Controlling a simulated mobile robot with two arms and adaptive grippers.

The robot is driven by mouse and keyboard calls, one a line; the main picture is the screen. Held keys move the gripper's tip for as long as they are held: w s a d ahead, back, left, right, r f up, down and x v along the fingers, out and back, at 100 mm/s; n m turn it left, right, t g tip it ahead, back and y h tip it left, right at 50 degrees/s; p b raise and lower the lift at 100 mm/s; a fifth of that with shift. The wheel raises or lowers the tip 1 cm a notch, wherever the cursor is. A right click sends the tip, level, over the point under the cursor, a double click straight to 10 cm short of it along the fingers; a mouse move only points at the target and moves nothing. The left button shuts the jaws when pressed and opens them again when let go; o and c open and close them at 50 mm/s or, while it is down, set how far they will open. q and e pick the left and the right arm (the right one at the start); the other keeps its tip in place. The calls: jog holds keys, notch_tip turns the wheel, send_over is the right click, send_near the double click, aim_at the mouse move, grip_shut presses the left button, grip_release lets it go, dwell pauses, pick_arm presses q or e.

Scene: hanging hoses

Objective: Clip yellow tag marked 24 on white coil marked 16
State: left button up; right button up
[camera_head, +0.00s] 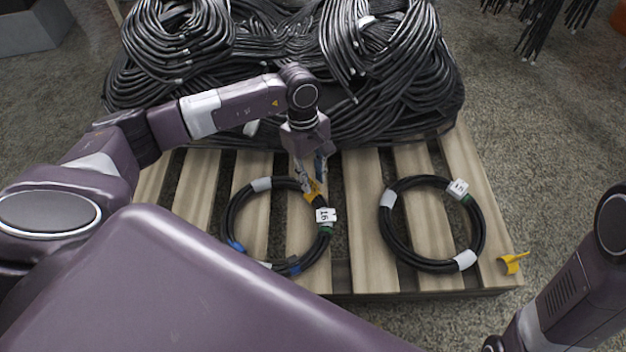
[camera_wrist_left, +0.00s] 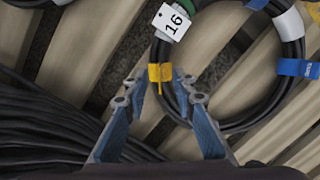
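The black coil (camera_head: 229,218) with a white tag marked 16 (camera_head: 326,215) lies on the pallet; the tag also shows in the left wrist view (camera_wrist_left: 170,22). A yellow tag (camera_head: 313,190) sits on this coil's hose beside the white tag. In the left wrist view the yellow tag (camera_wrist_left: 160,73) crosses the hose; I cannot read a number on it or tell whether it is fully clipped. My left gripper (camera_head: 308,178) is just behind it. My right gripper is out of view.
A second coil (camera_head: 383,222) with a white tag (camera_head: 458,188) lies to the right. Another yellow tag (camera_head: 513,263) is at the pallet's front right corner. A large pile of black hoses (camera_head: 280,50) covers the back. Bare slats (camera_head: 367,240) separate the two coils.

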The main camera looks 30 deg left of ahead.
pick_arm(q)
notch_tip(320, 180, up, 10)
jog(key=a, duration=0.1)
jog(key=shift+w+a+r, duration=0.2)
jog(key=shift+w, duration=0.05)
